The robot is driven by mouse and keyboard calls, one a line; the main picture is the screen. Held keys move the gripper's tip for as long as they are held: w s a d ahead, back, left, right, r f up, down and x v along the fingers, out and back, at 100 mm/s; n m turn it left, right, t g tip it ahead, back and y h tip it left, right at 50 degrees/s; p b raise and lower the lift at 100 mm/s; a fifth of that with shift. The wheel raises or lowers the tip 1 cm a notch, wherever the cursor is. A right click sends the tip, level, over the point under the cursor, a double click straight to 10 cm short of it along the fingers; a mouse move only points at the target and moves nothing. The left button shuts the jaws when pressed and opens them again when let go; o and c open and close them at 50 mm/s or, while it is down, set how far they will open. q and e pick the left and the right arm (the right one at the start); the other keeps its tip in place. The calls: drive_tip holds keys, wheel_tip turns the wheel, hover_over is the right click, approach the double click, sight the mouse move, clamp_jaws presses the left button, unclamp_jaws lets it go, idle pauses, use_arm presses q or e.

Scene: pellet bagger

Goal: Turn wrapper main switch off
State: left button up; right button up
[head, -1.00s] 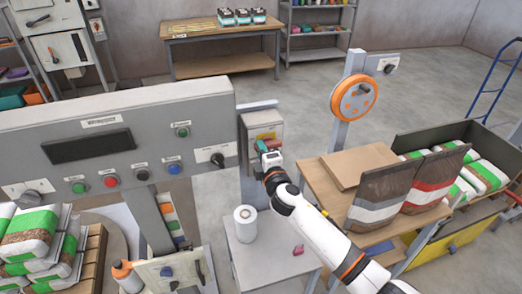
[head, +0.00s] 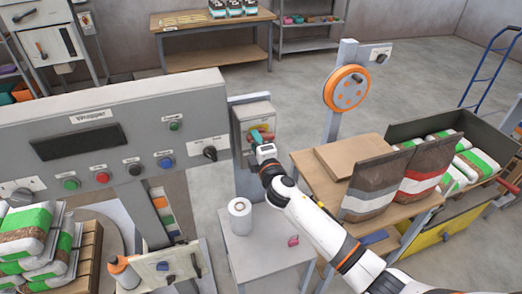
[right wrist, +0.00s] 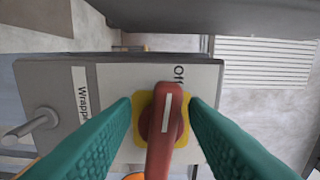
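The wrapper main switch is a red handle (right wrist: 164,128) on a yellow plate (right wrist: 134,124), on the front of a grey box (right wrist: 40,78). In the right wrist view its white line runs along the handle toward the "Off" label, and a "Wrapp…" label is partly cut by a finger. The box (head: 241,113) also shows in the head view, right of the wrapper panel. My right gripper (right wrist: 160,108) is open, with one teal finger on each side of the handle. Gaps show between handle and fingers. My left gripper is not in view.
The grey "Wrapper" panel (head: 125,112) with buttons and a black knob stands left of the box. A small table (head: 255,252) with a white roll (head: 240,217) is below. A wooden table (head: 308,172) with bags stands right. A lever (right wrist: 28,126) sticks out beside the switch.

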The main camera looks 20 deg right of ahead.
drive_tip(key=s+b, duration=0.2)
drive_tip(key=s, duration=0.9)
drive_tip(key=shift+s+d+b, duration=0.3)
drive_tip(key=shift+s+d, duration=0.05)
drive_tip(key=shift+s, duration=0.05)
drive_tip(key=shift+o, duration=0.6)
drive_tip(key=shift+f, duration=0.1)
